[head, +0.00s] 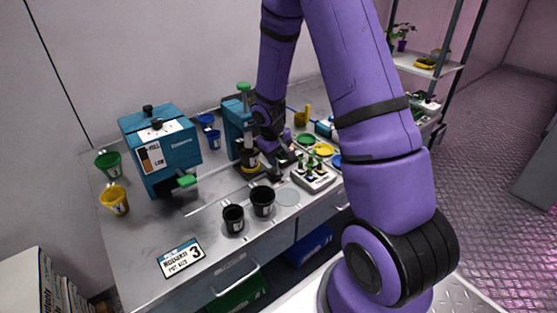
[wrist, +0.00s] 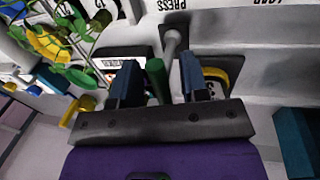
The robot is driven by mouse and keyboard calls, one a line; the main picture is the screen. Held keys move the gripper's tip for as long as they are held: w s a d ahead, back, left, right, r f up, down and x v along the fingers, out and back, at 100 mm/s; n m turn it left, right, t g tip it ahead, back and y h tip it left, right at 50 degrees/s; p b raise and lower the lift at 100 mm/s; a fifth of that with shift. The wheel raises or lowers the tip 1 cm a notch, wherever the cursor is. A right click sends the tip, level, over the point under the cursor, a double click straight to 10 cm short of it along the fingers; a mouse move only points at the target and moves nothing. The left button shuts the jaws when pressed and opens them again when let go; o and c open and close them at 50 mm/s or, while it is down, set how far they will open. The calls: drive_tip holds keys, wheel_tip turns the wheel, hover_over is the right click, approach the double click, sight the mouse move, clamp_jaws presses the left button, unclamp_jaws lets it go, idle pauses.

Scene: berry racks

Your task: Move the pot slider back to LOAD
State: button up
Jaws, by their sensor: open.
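My gripper (wrist: 160,75) is open, with one dark finger on each side. In the head view it is low in front of the teal press (head: 232,130), partly hidden by my own arm. A grey post (wrist: 172,42) stands just past the fingertips, between them in the picture, by a dark plate (wrist: 216,36); these look like parts of the pot slider. A yellow-rimmed pot (wrist: 217,74) is partly hidden behind the right finger; it also shows under the press (head: 249,166). A green cylinder (wrist: 156,80) shows between the fingers; I cannot tell whether it touches them. PRESS (wrist: 172,4) and LOAD (wrist: 267,3) labels appear upside down.
Two black cups (head: 262,200) stand at the bench front. A white tray (head: 313,178) with small plants is right of my gripper. A teal machine (head: 160,150) stands at the left, with green and yellow cups (head: 114,199) beside it. The front left bench is mostly clear.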

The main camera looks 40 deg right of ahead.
drive_tip(key=shift+d+f, duration=0.15)
drive_tip(key=shift+f, duration=0.55)
clamp_jaws()
drive_tip(key=a, duration=1)
drive_tip(key=shift+s, duration=0.1)
unclamp_jaws()
drive_tip(key=shift+r, duration=0.1)
